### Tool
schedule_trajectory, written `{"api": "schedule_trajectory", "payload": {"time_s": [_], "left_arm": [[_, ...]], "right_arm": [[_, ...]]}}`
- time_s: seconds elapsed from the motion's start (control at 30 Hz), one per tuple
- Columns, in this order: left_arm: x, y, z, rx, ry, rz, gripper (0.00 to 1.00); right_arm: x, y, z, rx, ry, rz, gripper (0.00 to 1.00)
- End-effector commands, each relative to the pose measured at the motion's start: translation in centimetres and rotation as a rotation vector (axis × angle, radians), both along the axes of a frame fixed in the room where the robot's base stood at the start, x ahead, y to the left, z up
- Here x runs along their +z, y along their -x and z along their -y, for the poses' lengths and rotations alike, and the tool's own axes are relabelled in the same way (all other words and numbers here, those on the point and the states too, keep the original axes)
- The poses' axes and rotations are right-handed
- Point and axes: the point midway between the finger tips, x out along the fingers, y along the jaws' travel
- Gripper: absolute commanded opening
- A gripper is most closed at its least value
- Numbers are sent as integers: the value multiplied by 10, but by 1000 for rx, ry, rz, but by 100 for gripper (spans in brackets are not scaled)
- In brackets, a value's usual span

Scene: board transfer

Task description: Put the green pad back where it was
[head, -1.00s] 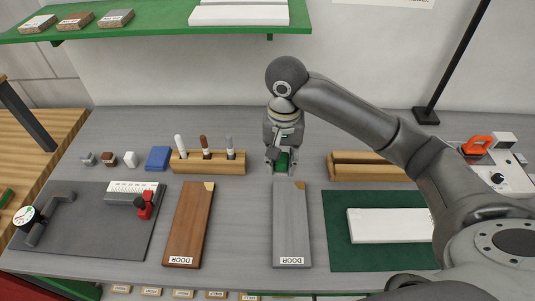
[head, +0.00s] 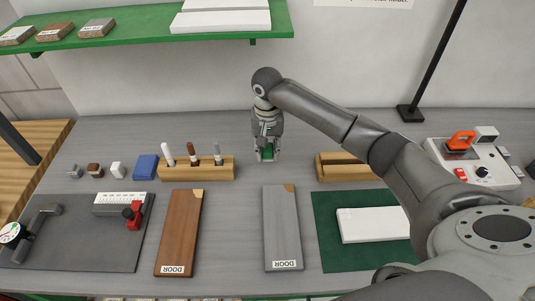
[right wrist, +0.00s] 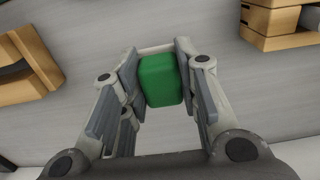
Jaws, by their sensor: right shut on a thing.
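The green pad (right wrist: 160,80) is a small rounded block between the fingers of my right gripper (right wrist: 160,82) in the right wrist view. The fingers press on both its sides. In the head view my right gripper (head: 267,155) points down at the back of the bench, between the pen holder and a wooden block, with a bit of green pad (head: 267,154) showing. I cannot tell if the pad touches the bench. My left gripper is not in view.
The wooden pen holder (head: 205,170) stands left of the gripper, a blue pad (head: 146,167) beyond it. A grey DOOR board (head: 283,230) and a brown DOOR board (head: 179,233) lie in front. Bare bench (head: 237,215) lies between the boards.

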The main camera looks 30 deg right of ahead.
Motion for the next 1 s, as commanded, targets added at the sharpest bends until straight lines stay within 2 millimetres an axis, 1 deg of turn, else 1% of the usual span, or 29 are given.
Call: {"api": "schedule_trajectory", "payload": {"time_s": [0.27,0.4,0.5,0.87,0.9,1.0], "left_arm": [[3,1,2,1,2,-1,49],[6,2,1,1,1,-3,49],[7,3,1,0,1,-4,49],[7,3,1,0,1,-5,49],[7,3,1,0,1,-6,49],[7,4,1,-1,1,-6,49]], "right_arm": [[-13,-10,6,0,1,0,11],[-34,-10,6,0,1,-2,11],[-43,-10,6,1,0,1,11],[-47,-10,6,1,0,1,11],[-48,-10,6,1,0,1,31],[-48,-10,6,1,1,2,44]]}}
